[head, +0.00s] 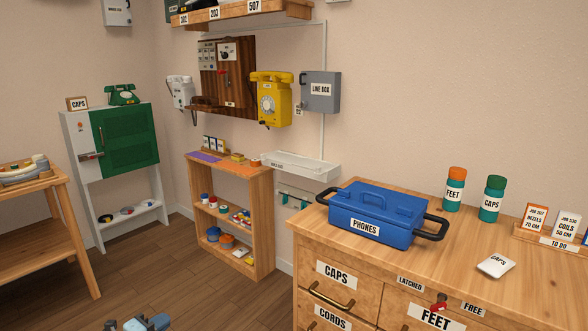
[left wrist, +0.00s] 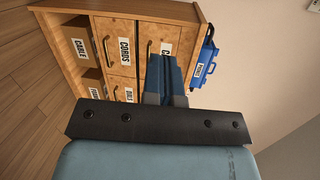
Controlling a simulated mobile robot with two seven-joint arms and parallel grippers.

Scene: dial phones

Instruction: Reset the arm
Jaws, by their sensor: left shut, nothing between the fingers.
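My left gripper (head: 147,323) shows at the bottom left edge of the head view, low over the floor and apart from the furniture. In the left wrist view its blue-grey fingers (left wrist: 165,82) are together with nothing between them. The wrist view looks toward the wooden drawer cabinet, which appears turned on its side there, behind the fingers. My right gripper is in neither view.
The drawer cabinet (head: 480,270) stands at right with a blue PHONES box (head: 375,215) on top. A low wooden shelf (head: 262,225), a green-doored cabinet (head: 125,148) and a wooden bench (head: 40,235) stand further back. The floor (head: 200,290) between them is clear.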

